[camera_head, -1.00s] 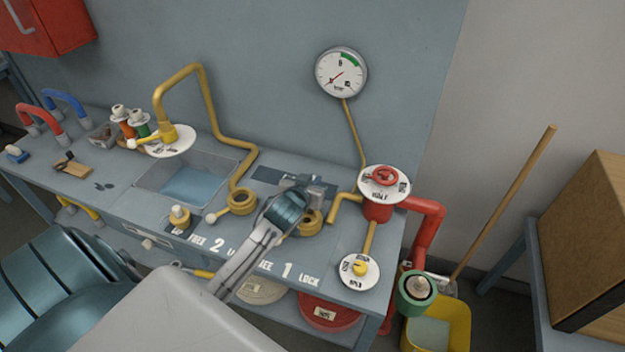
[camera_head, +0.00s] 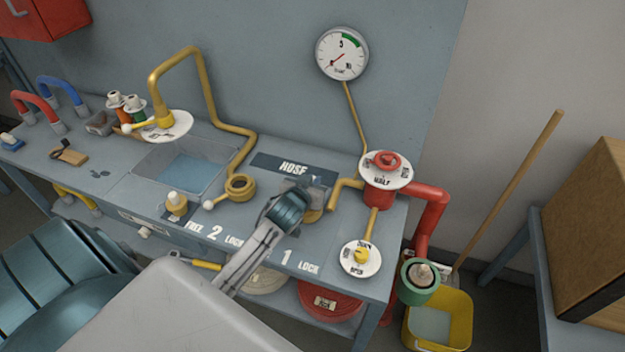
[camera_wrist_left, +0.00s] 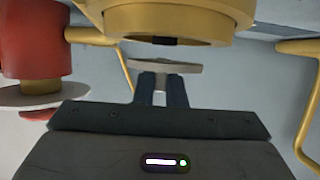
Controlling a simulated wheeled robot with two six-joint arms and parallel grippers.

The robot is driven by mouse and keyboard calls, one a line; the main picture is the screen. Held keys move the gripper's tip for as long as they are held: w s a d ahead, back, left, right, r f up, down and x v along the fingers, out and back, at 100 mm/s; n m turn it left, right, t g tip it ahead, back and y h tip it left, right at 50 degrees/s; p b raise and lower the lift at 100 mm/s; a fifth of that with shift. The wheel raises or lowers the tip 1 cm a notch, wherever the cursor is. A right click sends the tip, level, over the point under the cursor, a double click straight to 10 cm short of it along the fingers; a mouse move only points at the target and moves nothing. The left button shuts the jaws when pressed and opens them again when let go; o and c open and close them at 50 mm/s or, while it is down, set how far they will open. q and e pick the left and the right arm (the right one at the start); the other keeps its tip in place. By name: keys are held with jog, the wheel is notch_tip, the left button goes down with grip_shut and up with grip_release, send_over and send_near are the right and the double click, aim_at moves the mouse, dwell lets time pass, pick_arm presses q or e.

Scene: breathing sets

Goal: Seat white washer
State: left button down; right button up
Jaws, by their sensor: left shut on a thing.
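The white washer (camera_wrist_left: 165,67) is a thin pale disc, seen nearly edge-on in the left wrist view. My left gripper (camera_wrist_left: 160,88) is shut on it, with two dark fingers close together. The washer is close to the open face of a yellow round fitting (camera_wrist_left: 178,28), and a thin gap seems to show between them. In the head view my left gripper (camera_head: 316,187) is at the yellow fitting (camera_head: 310,214) on the bench, partly covering it. The washer cannot be made out there. My right gripper is not in view.
A red valve (camera_head: 380,192) with a white dial stands right of the gripper, with a smaller white dial (camera_head: 361,258) in front. A yellow ring fitting (camera_head: 240,187) with a lever, a yellow bent pipe (camera_head: 209,95) and a sink (camera_head: 181,172) are to the left.

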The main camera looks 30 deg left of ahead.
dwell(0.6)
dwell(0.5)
pick_arm(q)
jog(key=shift+p, duration=0.35)
dwell(0.4)
jog(key=shift+p, duration=0.35)
jog(key=shift+f+b, duration=0.3)
jog(key=shift+f, duration=0.15)
jog(key=shift+f+b, duration=0.7)
jog(key=shift+f, duration=0.45)
